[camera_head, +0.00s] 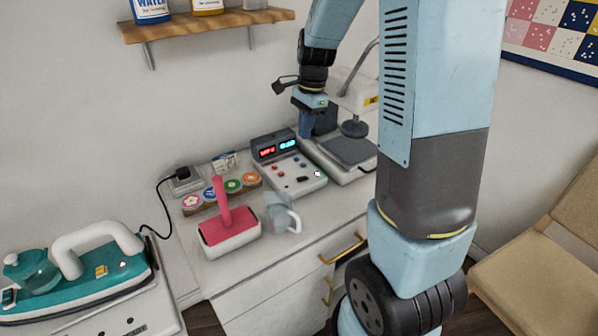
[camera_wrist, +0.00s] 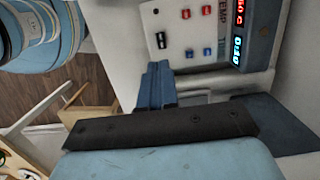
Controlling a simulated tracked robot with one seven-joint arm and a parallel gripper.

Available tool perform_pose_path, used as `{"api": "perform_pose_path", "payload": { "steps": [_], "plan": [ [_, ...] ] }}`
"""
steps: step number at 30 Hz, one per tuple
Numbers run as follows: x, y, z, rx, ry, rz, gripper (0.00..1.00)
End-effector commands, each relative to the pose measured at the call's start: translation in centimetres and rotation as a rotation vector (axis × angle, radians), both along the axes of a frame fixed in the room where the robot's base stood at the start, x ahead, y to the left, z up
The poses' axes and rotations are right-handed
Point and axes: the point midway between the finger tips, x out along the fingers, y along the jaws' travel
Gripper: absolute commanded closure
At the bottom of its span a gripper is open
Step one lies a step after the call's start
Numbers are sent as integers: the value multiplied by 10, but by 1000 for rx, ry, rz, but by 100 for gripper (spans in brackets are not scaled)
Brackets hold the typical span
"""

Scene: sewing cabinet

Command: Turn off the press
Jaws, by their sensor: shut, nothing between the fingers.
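The press (camera_head: 345,150) stands at the back of the white cabinet top, with a grey plate and a raised handle. Its control box (camera_head: 312,184) is at its left, with a lit red and a lit cyan display (camera_head: 278,148). In the wrist view the control panel (camera_wrist: 175,17) shows red and blue buttons and a small black switch (camera_wrist: 161,40). My gripper (camera_head: 305,132) is shut and empty, above and behind the control box in the head view. The shut fingers also show in the wrist view (camera_wrist: 155,72), below the black switch in the picture. I cannot tell their exact height above the panel.
A pink-handled tool (camera_head: 228,232), a clear cup (camera_head: 282,215) and thread spools (camera_head: 233,186) are left of the control box. A teal iron (camera_head: 85,268) is at the far left. A wooden shelf (camera_head: 205,24) hangs above. A chair (camera_head: 545,250) is at right.

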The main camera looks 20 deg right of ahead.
Motion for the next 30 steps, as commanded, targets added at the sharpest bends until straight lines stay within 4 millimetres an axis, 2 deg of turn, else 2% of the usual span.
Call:
{"api": "perform_pose_path", "payload": {
  "steps": [6, 11, 24, 30],
  "plan": [
    [0, 0, -2, 0, 0, 1, 100],
    [-1, 2, -16, -1, 3, 1, 100],
    [-5, 12, -92, 0, 5, 2, 100],
    [-5, 16, -120, 0, 2, 2, 100]
  ]
}}
